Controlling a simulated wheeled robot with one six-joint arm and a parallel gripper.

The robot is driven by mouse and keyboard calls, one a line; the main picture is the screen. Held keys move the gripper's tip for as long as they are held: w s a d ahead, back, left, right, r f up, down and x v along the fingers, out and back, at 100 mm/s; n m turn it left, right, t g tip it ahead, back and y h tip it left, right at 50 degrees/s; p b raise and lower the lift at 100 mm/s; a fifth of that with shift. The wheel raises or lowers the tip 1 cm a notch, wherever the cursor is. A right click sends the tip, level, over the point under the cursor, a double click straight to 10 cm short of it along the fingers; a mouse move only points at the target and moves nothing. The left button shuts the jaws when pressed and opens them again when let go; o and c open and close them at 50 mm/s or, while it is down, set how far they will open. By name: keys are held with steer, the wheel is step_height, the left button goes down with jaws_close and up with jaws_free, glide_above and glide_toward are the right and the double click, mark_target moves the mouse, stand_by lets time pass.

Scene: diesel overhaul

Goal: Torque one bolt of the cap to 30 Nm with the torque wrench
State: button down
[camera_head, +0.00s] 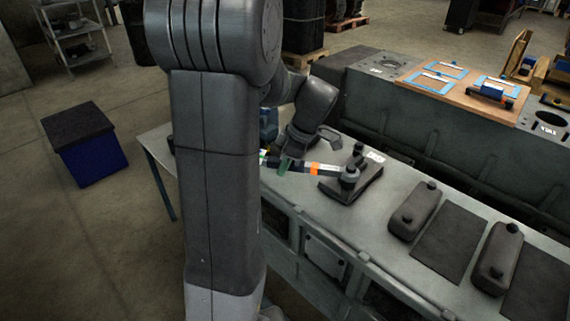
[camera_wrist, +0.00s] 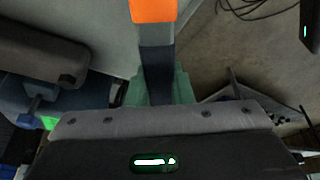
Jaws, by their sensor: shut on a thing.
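The torque wrench (camera_head: 315,169), dark with an orange band, reaches across above the bench in the head view. My gripper (camera_head: 287,165) is shut on its shaft, left of the orange band. The wrench's round head (camera_head: 349,174) is at the near bolt of the dark cap (camera_head: 366,184); I cannot tell whether it is fully seated. A second bolt (camera_head: 358,149) stands at the cap's far side. In the wrist view the wrench shaft (camera_wrist: 156,60) runs from the top down between my green gripper fingers (camera_wrist: 168,92). The wrench head is outside that view.
Two more dark caps (camera_head: 415,208) (camera_head: 497,258) lie on the bench (camera_head: 395,247) to the right, beside dark mats (camera_head: 450,243). The long engine block (camera_head: 400,110) stands behind, carrying a wooden board (camera_head: 450,92). A blue box (camera_head: 86,150) stands on the floor at left.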

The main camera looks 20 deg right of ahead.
steer(key=shift+w+r, duration=0.1)
steer(key=shift+w, duration=0.1)
steer(key=shift+w+d, duration=0.2)
steer(key=shift+w+m, duration=0.1)
steer(key=shift+m, duration=0.2)
steer(key=shift+w+d, duration=0.2)
steer(key=shift+w+d+m+t, duration=0.3)
steer(key=shift+w+d+m, duration=0.1)
steer(key=shift+m, duration=0.1)
stand_by(0.6)
steer(key=shift+b, duration=0.35)
steer(key=shift+s+a, duration=0.45)
